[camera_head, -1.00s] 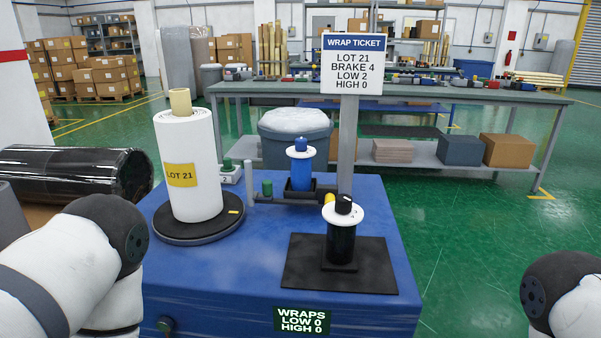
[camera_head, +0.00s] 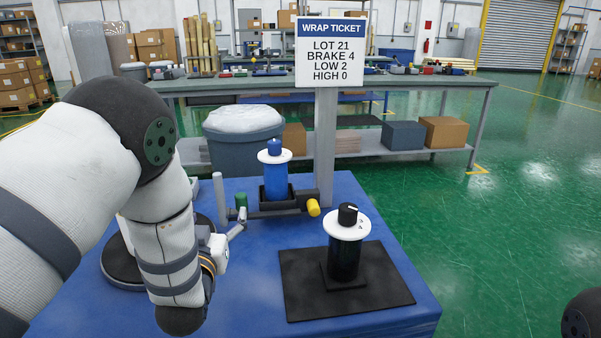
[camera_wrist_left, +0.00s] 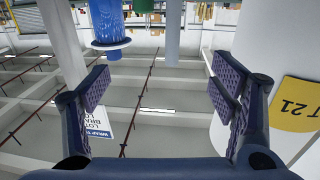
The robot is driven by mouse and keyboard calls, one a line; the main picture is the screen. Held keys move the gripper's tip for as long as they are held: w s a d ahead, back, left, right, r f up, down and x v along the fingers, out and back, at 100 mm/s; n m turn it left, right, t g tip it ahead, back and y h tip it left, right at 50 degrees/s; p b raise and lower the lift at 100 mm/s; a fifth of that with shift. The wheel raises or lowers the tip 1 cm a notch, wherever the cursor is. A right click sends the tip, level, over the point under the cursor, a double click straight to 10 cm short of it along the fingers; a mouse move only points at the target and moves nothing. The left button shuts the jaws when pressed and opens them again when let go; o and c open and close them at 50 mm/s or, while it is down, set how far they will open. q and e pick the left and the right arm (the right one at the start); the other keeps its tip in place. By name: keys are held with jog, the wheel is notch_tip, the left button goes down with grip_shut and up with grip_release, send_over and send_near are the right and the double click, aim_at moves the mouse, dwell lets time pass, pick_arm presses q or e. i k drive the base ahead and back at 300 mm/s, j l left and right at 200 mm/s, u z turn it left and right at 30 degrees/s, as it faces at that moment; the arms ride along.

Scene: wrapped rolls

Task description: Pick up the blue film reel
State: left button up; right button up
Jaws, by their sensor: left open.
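The blue film reel (camera_head: 274,184) stands upright in a dark holder on the blue machine top, with a white disc and blue knob at its top. It shows upside down in the left wrist view (camera_wrist_left: 108,28), toward the upper left, beyond the fingers. My left gripper (camera_head: 239,224) is open and empty, to the left of the reel and apart from it. Its two spread fingers show in the left wrist view (camera_wrist_left: 160,84) with nothing between them. My right gripper is out of view.
A black reel (camera_head: 344,258) stands on a black mat at the right. A green-capped post (camera_head: 241,201) and yellow knob (camera_head: 313,207) are close to the blue reel. The ticket post (camera_head: 325,150) rises behind. The white LOT 21 roll (camera_wrist_left: 285,60) is beside the left gripper.

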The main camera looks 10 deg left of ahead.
aim_at(275, 168)
jog(key=j+z, duration=0.45)
jog(key=j, duration=0.15)
jog(key=j+z, duration=0.4)
jog(key=j, duration=0.15)
jog(key=i+j, duration=0.1)
jog(key=j, duration=0.2)
jog(key=z, duration=0.05)
